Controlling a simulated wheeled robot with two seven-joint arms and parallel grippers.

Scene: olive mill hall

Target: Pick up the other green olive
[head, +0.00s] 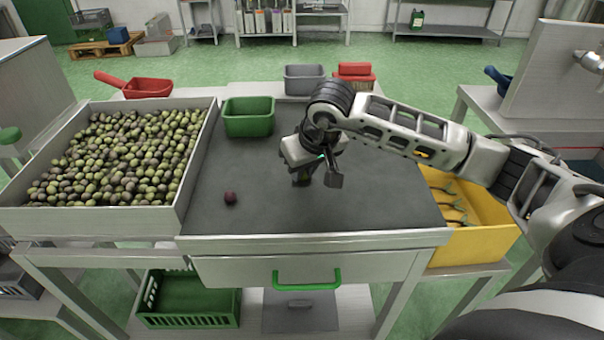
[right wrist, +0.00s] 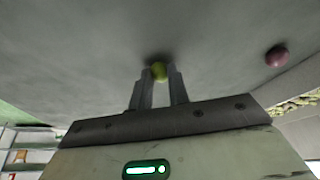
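A green olive (right wrist: 158,71) shows in the right wrist view between the fingertips of my right gripper (right wrist: 161,76). It is close to the grey worktop, and a dark shadow lies beside it. In the head view my right gripper (head: 318,180) points down over the middle of the worktop, and its body largely hides the olive. The fingers stand close at both sides of the olive; I cannot tell whether they press on it. My left gripper is not in view.
A dark purple olive (head: 230,197) lies left on the worktop (head: 255,165). The olive tray (head: 185,195) is at the left. A green bin (head: 248,124) stands at the back left, grey (head: 305,80) and red (head: 354,70) ones behind. A yellow crate (head: 485,243) is at the right.

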